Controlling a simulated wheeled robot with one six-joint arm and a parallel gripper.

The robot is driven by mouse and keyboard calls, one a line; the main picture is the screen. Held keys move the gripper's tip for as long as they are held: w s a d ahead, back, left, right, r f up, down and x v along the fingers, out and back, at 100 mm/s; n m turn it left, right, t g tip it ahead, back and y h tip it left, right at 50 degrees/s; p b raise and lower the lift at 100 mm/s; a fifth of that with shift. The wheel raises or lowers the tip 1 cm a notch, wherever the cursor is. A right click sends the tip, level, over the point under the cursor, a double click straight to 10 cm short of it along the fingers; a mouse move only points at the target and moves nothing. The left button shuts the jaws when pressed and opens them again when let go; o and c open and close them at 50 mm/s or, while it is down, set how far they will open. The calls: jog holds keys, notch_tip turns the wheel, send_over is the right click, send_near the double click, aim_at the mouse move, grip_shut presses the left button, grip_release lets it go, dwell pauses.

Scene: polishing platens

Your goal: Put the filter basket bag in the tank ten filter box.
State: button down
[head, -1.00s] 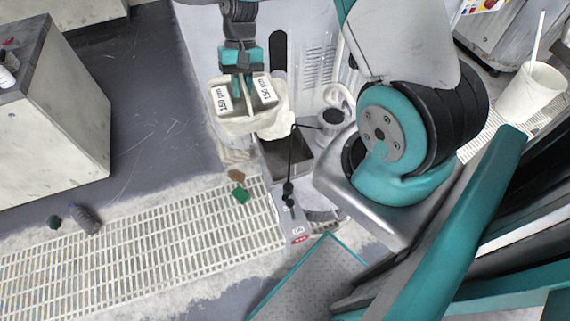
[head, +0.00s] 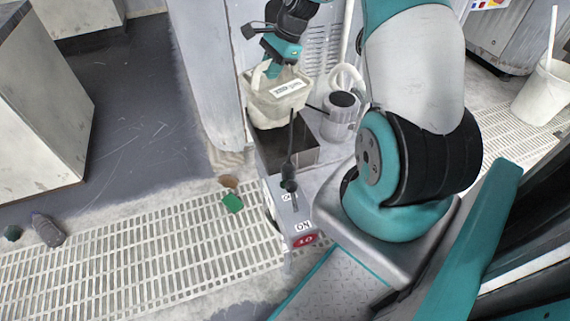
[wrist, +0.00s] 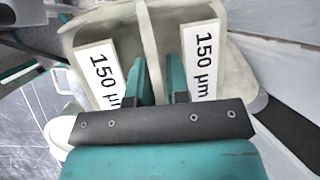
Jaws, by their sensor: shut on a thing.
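The filter basket bag (head: 270,108) is cream-coloured with white labels. My gripper (head: 273,68) is shut on it and holds it up by its top. In the wrist view the bag (wrist: 123,35) shows two labels reading 150 µm, one on each side of my gripper's teal fingers (wrist: 160,75). A grey open-topped box (head: 322,153) is under the bag in the head view, apparently the filter box. The bag covers the box's far left part. I cannot tell whether the bag's bottom is inside the box's rim.
A thin black rod with a dark handle (head: 288,180) rises in front of the opening. A white bucket (head: 543,92) is far right.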

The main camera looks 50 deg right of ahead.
aim_at(281, 75)
jog(key=d+f+m+b, duration=0.3)
jog(key=shift+d+f+t+h+b, duration=0.15)
jog(key=shift+f+t+h+b, duration=0.15)
jog(key=shift+t+h, duration=0.1)
jog(key=shift+f, duration=0.25)
notch_tip(281, 75, down, 19)
jog(key=b, duration=0.6)
jog(key=shift+f, duration=0.2)
jog(key=shift+f, duration=0.15)
jog(key=c, duration=1.1)
grip_release()
